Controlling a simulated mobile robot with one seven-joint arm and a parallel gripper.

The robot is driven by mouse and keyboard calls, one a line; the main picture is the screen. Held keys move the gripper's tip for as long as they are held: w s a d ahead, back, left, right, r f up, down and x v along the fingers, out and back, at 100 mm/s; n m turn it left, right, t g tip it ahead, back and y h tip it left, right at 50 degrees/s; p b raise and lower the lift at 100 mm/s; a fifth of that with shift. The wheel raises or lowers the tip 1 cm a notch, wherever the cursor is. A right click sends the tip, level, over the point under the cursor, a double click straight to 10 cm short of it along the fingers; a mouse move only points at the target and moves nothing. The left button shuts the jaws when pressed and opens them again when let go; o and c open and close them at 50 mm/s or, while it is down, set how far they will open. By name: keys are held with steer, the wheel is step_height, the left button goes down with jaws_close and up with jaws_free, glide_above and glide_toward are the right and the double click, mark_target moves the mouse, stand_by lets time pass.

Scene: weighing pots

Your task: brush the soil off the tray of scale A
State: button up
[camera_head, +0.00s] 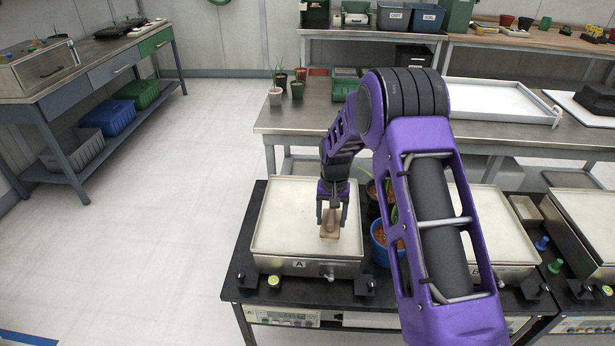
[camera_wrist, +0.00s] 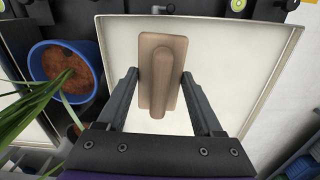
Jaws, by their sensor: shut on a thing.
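Scale A (camera_head: 300,265) stands on the black bench with its label "A" on the front edge. Its wide pale tray (camera_head: 278,222) fills much of the wrist view too (camera_wrist: 225,45). My gripper (camera_head: 331,203) is shut on a wooden brush (camera_head: 330,226), low over the right half of the tray. In the wrist view the brush's wooden back and handle (camera_wrist: 161,75) lie between both fingers. Its underside is hidden, and I cannot tell whether it touches the tray. I can make out no clear soil on the visible tray surface; the part under the brush is hidden.
A blue pot (camera_wrist: 66,88) with brown soil and a green plant stands close beside the tray; it shows right of scale A in the head view (camera_head: 379,250). Scale B (camera_head: 505,272) is further right, partly behind my arm. A steel table (camera_head: 292,119) stands behind.

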steer(key=shift+r+p, duration=1)
steer(key=shift+r, duration=1.15)
